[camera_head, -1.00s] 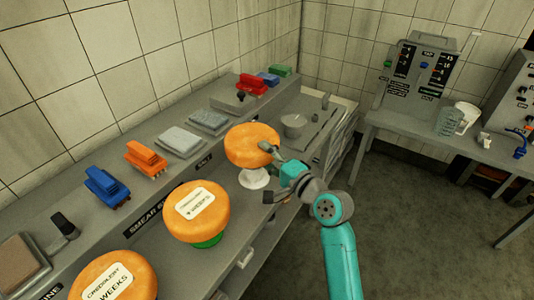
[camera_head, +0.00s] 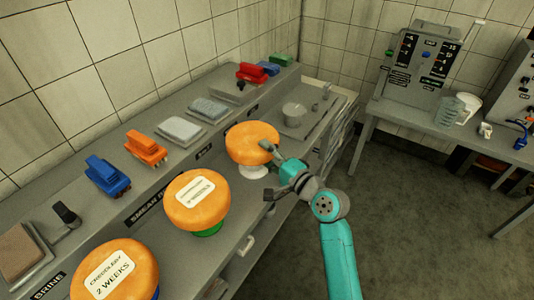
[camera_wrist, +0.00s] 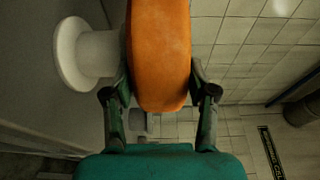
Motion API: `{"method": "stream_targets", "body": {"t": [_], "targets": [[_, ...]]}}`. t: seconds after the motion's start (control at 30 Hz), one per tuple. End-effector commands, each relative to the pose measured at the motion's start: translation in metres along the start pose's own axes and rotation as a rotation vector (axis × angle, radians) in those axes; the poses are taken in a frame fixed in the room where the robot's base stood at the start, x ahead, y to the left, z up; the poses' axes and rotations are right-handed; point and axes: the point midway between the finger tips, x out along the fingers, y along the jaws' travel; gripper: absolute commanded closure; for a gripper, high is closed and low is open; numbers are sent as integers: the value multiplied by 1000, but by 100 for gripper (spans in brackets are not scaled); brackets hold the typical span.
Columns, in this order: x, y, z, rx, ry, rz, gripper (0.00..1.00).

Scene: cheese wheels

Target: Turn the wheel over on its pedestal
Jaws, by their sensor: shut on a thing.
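An orange cheese wheel (camera_head: 252,143) is at the white pedestal (camera_head: 253,171) on the far part of the bench. My gripper (camera_head: 272,171) is shut on this wheel from its right side. In the wrist view the wheel (camera_wrist: 160,60) sits between my two fingers (camera_wrist: 160,92), one at each flat face. The pedestal (camera_wrist: 75,55) is at the left there, its stem up against the wheel's lower face or very close to it. I cannot tell whether they touch. No label shows on the wheel; its underside is hidden.
Two labelled orange wheels stand nearer on the bench, one (camera_head: 197,199) on a green support and one (camera_head: 115,272) at the front. Blue (camera_head: 106,176) and orange (camera_head: 146,147) brushes and grey pads line the raised shelf.

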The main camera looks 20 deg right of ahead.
Motion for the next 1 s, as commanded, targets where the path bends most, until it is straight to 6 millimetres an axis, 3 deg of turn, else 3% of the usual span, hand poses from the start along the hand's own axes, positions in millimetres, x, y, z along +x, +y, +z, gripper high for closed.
{"method": "stream_targets", "body": {"t": [0.73,0.77,0.87,1.0], "targets": [[0,3,0,-2,0,-6,100],[0,3,0,-2,0,-6,41],[0,4,0,-2,0,-5,16],[0,4,0,-1,0,-3,14]]}}
